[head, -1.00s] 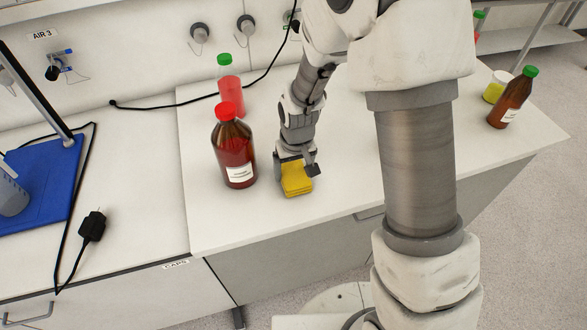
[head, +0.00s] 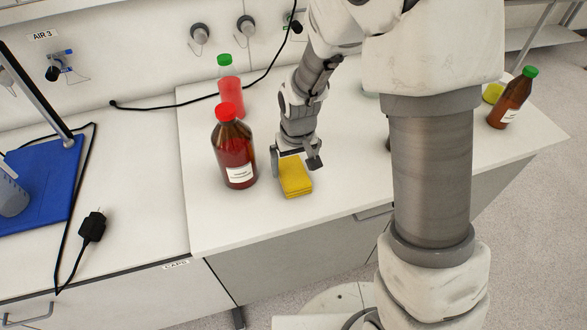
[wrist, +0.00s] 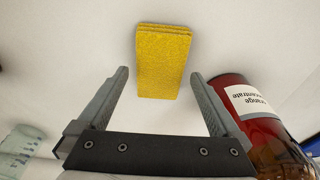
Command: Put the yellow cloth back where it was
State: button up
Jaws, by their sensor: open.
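The yellow cloth (head: 295,177) lies folded on the white bench top, to the right of the brown bottle with the red cap. My gripper (head: 296,164) is open just above and behind the cloth. In the wrist view the cloth (wrist: 162,62) lies ahead of the open fingers (wrist: 160,88), centred between them with its near end about level with the tips. Nothing is held.
The red-capped brown bottle (head: 236,150) stands close left of my gripper and shows at the right in the wrist view (wrist: 250,105). A green-capped bottle of red liquid (head: 230,92) stands behind it. Another green-capped brown bottle (head: 510,100) is at the right. The bench front (head: 240,225) is clear.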

aim_at(296, 179)
jog(key=s+d+r+m+t, duration=0.1)
jog(key=s+d+r, duration=0.2)
jog(key=r, duration=0.4)
jog(key=s+d+r, duration=0.2)
jog(key=r, duration=0.5)
jog(key=s+d+r+m+t, duration=0.1)
jog(key=s+d+r, duration=0.2)
jog(key=r, duration=0.3)
jog(key=s+d+r+m+t, duration=0.1)
jog(key=s+d+r, duration=0.3)
jog(key=s, duration=0.6)
jog(key=shift+d+r+t, duration=0.15)
jog(key=shift+r+t, duration=0.25)
